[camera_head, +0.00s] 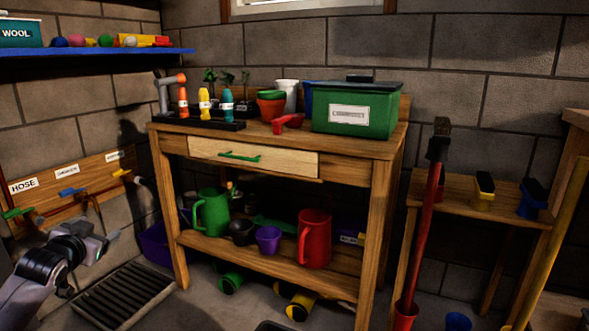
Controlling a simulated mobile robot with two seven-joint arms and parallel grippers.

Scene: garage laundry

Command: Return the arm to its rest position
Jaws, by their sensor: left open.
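My left arm comes in at the lower left, and its gripper (113,236) is small and dark against the wall and floor. It is open, with nothing visible in it. It is apart from the wooden workbench (280,143), to the left of it. The wall board with taps (70,188) is behind and above the arm. My right gripper does not show.
A floor drain grate (122,296) lies just right of my left arm. The workbench holds a green box (357,109); jugs and pots stand on its lower shelf. A blue shelf (90,51) is above left. A red-handled tool (428,220) stands at right.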

